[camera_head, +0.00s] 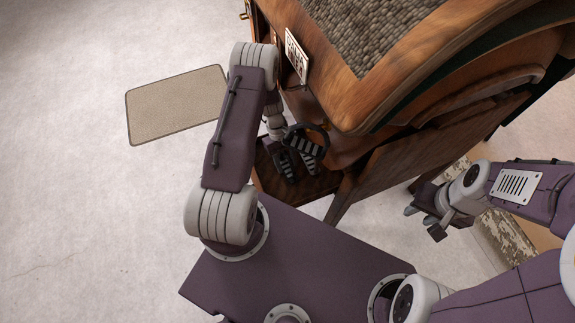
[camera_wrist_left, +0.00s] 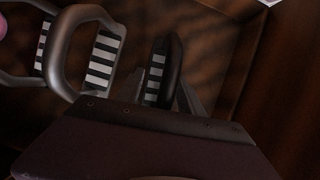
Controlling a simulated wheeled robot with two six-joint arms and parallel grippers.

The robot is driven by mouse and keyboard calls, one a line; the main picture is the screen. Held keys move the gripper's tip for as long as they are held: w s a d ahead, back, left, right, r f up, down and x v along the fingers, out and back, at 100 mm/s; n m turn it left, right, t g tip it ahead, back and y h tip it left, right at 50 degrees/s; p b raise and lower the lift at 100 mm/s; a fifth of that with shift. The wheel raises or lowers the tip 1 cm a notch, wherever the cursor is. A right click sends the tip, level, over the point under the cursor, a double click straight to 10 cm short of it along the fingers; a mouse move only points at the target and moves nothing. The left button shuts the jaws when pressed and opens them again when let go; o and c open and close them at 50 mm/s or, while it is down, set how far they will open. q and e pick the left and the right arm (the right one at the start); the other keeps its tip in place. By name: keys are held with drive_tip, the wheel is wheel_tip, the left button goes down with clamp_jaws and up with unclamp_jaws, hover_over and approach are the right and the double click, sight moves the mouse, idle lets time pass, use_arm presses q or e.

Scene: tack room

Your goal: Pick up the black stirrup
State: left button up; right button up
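The black stirrup (camera_wrist_left: 174,62) stands near the middle of the left wrist view, a dark loop with a striped light tread. My left gripper (camera_wrist_left: 172,97) is right at it; grey finger parts show beside its lower end, but the wrist housing hides most of the fingers, so I cannot tell whether they grip. Grey metal stirrups (camera_wrist_left: 66,55) with striped treads stand to its left. In the head view my left gripper (camera_head: 280,140) reaches down to the stirrups (camera_head: 306,147) on a low wooden shelf. My right gripper (camera_head: 432,218) is open and empty at the right.
The shelf (camera_head: 320,188) has dark wooden walls close to the left gripper. A wooden cabinet with a woven grey top (camera_head: 368,35) overhangs it. A beige mat (camera_head: 175,103) lies on the pale floor, which is clear at the left.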

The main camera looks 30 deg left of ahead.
use_arm(q)
clamp_jaws()
drive_tip(key=shift+r, duration=0.2)
drive_tip(key=s+a, duration=0.1)
drive_tip(key=s+a+r+p, duration=0.1)
drive_tip(key=a, duration=0.1)
drive_tip(key=shift+s, duration=0.2)
wheel_tip(320, 180, up, 14)
drive_tip(key=p, duration=0.4)
drive_tip(key=shift+f, duration=0.15)
